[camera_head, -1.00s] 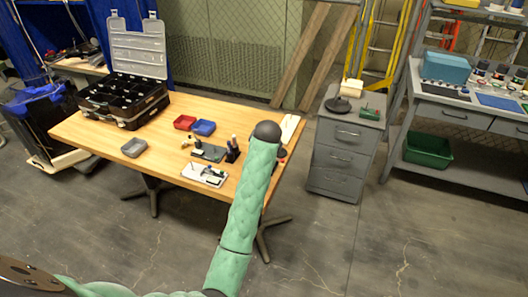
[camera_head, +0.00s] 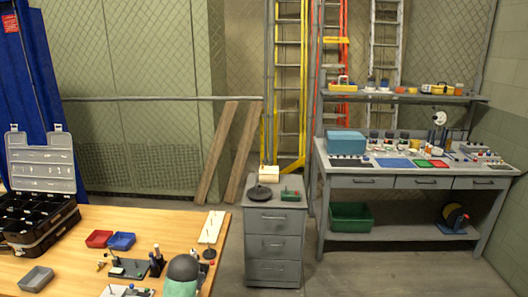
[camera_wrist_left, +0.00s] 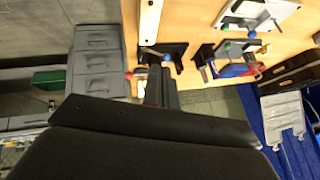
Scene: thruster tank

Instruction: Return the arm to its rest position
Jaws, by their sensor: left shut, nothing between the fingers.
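My left gripper (camera_wrist_left: 161,88) shows in the wrist view as two dark fingers close together, with nothing between them. It is near the wooden table, which appears at the top of that view. The gripper fingers cannot be made out there. My right gripper is in neither view.
The table holds a black organizer case (camera_head: 38,228), a red bin (camera_head: 99,239), a blue bin (camera_head: 121,241), a grey bin (camera_head: 36,279) and small tools. A grey drawer cabinet (camera_head: 273,245) stands right of it, then a workbench (camera_head: 410,183). Floor between them is open.

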